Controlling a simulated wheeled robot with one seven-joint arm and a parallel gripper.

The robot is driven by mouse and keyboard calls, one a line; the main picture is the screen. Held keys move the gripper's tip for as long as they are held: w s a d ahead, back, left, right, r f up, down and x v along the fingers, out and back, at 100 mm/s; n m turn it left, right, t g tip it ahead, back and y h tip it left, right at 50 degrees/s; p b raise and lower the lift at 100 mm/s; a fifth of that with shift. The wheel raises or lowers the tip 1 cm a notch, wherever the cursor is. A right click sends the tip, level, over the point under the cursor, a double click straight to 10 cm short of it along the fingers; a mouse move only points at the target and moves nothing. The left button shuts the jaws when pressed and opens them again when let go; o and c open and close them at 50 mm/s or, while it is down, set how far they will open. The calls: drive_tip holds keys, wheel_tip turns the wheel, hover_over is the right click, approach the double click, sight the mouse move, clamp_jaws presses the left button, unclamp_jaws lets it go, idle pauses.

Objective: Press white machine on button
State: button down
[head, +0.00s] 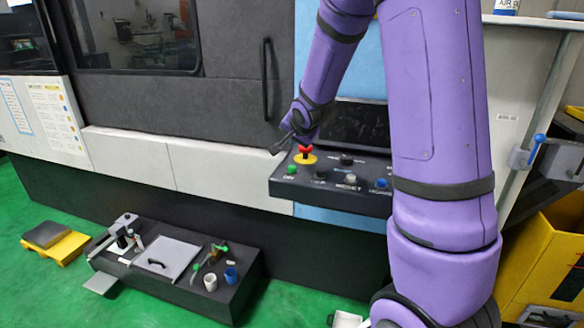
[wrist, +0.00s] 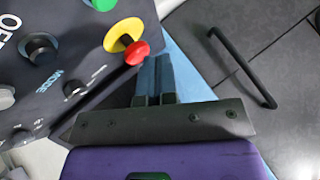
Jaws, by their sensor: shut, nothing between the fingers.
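The white machine (head: 130,155) has a dark control panel (head: 330,196) jutting out at its front. A green button (head: 292,169) sits at the panel's left end; it also shows at the top edge of the wrist view (wrist: 103,4). A red knob (head: 306,150) on a yellow disc (wrist: 115,31) stands beside it. The panel lettering is only partly legible. My gripper (head: 280,144) is shut and empty, near the panel's left back side. In the wrist view, my gripper's closed fingertips (wrist: 154,62) appear just beside the red knob; I cannot tell whether they touch.
Black and pale knobs, including a white one (head: 350,179), line the panel. A door handle (head: 266,78) stands left of my arm. A dark low box (head: 225,290) with tools is on the green floor. A yellow bin (head: 545,250) stands at right.

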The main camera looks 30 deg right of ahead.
sight(294, 167)
drive_tip(key=shift+f, duration=2.7)
drive_tip(key=shift+f, duration=0.1)
drive_tip(key=shift+f, duration=0.3)
drive_tip(key=shift+f, duration=0.4)
idle(0.6)
idle(0.3)
drive_tip(key=shift+r, duration=0.85)
drive_tip(key=shift+r, duration=2.5)
